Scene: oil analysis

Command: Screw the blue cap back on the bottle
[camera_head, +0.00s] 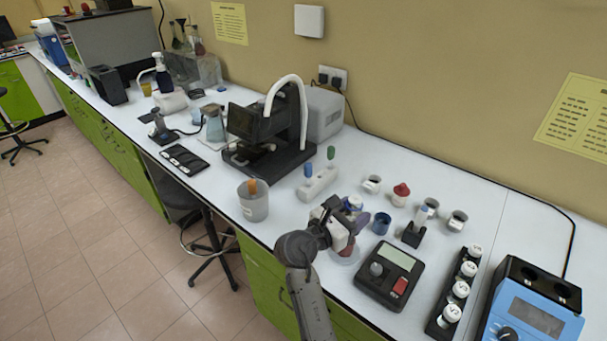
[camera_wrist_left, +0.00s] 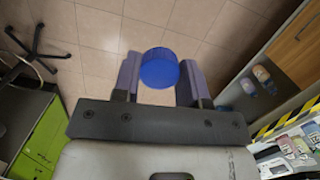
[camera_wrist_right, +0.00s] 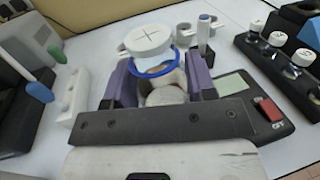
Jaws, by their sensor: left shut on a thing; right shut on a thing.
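The blue cap (camera_wrist_left: 159,68) is between the fingers of my left gripper (camera_wrist_left: 160,80) in the left wrist view, with the floor behind it. My left gripper is shut on it and is outside the head view. My right gripper (camera_head: 348,218) is over the bench in the head view, shut on the bottle. In the right wrist view the bottle (camera_wrist_right: 167,96) is between the fingers of my right gripper (camera_wrist_right: 164,82). A white round top with a cross mark and a blue ring shows at its upper end. The fingers and palm hide part of the bottle.
A black scale (camera_head: 390,275) stands close right of my right gripper, with a blue cup (camera_head: 381,222) behind. A rack of white-capped vials (camera_head: 440,325) and a blue device (camera_head: 530,310) stand farther right. A grey beaker (camera_head: 253,205) and white rack (camera_head: 317,184) are left.

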